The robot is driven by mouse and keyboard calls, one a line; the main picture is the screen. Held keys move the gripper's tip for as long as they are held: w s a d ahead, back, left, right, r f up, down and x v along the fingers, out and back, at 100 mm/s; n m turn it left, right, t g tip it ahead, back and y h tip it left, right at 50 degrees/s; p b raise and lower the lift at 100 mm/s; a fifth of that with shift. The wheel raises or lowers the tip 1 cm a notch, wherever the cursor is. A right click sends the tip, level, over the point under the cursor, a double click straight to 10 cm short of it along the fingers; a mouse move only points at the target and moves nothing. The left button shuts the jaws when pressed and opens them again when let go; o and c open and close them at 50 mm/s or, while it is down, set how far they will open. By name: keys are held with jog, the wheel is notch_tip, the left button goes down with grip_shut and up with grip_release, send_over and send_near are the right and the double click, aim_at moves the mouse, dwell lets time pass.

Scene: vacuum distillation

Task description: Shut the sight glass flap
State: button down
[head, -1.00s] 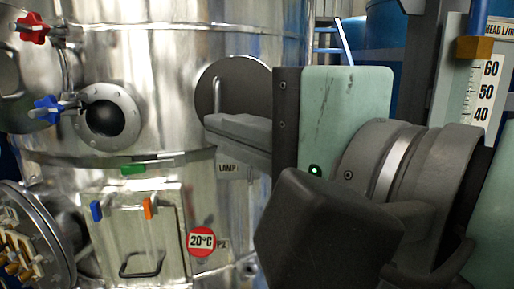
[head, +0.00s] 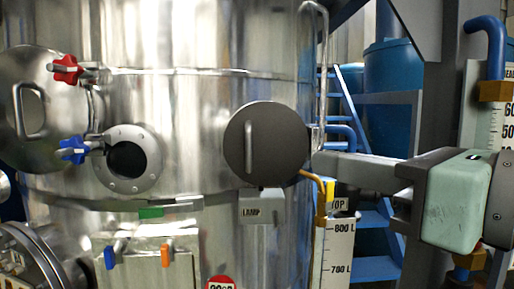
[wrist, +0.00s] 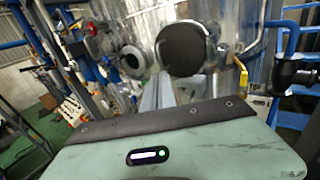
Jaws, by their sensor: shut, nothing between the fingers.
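A dark round flap (head: 280,140) with an upright bar handle faces me on the steel tank, right of the round glass port (head: 127,160). The port's dark glass is uncovered inside a bolted ring. A steel round cover (head: 32,140) with its own handle stands left of the port. My gripper (head: 318,163) is shut and empty, pointing left, with its tips just right of the dark flap's edge in the picture. Whether they touch is unclear. The wrist view shows the flap (wrist: 183,48) beyond the fingers (wrist: 164,92) and the port (wrist: 132,61) to its left.
Red (head: 66,69) and blue (head: 73,150) star knobs sit left of the port. A box marked LAMP (head: 261,207) is below the dark flap. A grey post (head: 446,100) rises behind my arm.

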aim_at(251, 148)
jog(key=p+x, duration=0.4)
jog(key=x, duration=0.7)
jog(key=shift+a+r, duration=0.1)
jog(key=shift+r, duration=0.05)
jog(key=shift+w+a, duration=0.3)
jog(key=shift+w, duration=0.15)
